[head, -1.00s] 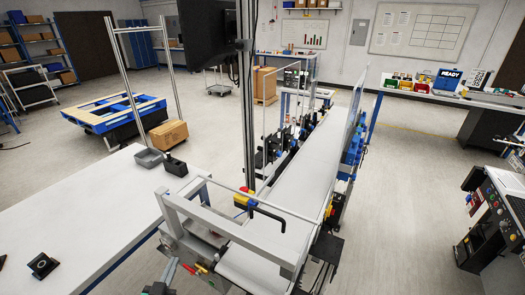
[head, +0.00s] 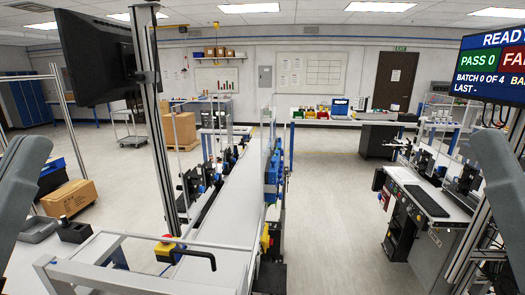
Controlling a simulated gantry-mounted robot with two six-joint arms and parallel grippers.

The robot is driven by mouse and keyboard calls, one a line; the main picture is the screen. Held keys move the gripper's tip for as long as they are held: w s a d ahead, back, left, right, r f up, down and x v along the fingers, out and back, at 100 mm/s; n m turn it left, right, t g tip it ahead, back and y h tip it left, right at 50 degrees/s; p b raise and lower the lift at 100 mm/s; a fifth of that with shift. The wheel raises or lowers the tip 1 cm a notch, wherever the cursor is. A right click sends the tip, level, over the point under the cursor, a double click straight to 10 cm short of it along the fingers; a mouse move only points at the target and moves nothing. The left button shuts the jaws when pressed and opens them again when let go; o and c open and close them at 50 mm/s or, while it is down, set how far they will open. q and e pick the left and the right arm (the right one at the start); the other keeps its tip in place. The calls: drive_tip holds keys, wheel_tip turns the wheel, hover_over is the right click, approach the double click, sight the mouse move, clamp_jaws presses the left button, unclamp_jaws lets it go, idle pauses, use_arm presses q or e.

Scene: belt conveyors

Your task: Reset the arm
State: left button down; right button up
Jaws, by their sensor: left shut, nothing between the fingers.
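A grey link of my left arm (head: 20,190) rises along the left edge of the head view. A matching link of my right arm (head: 506,180) rises along the right edge. Both links are raised and touch nothing that I can see. The fingers of my left and right grippers lie outside the picture, so I cannot point at either gripper.
The white conveyor belt (head: 232,205) runs away from me, with a yellow box and black bent handle (head: 190,250) near its front. A cardboard box (head: 69,197) stands at left. A control console (head: 405,205) stands at right. The floor between conveyor and console is clear.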

use_arm(q)
wheel_tip(320, 180, up, 31)
drive_tip(key=s+p, duration=0.1)
drive_tip(key=p, duration=3.1)
use_arm(e)
wheel_tip(320, 180, up, 30)
use_arm(q)
wheel_tip(320, 180, down, 50)
drive_tip(key=b, duration=5)
drive_tip(key=shift+s+d+h, duration=0.15)
drive_tip(key=shift+h, duration=0.15)
use_arm(e)
wheel_tip(320, 180, down, 50)
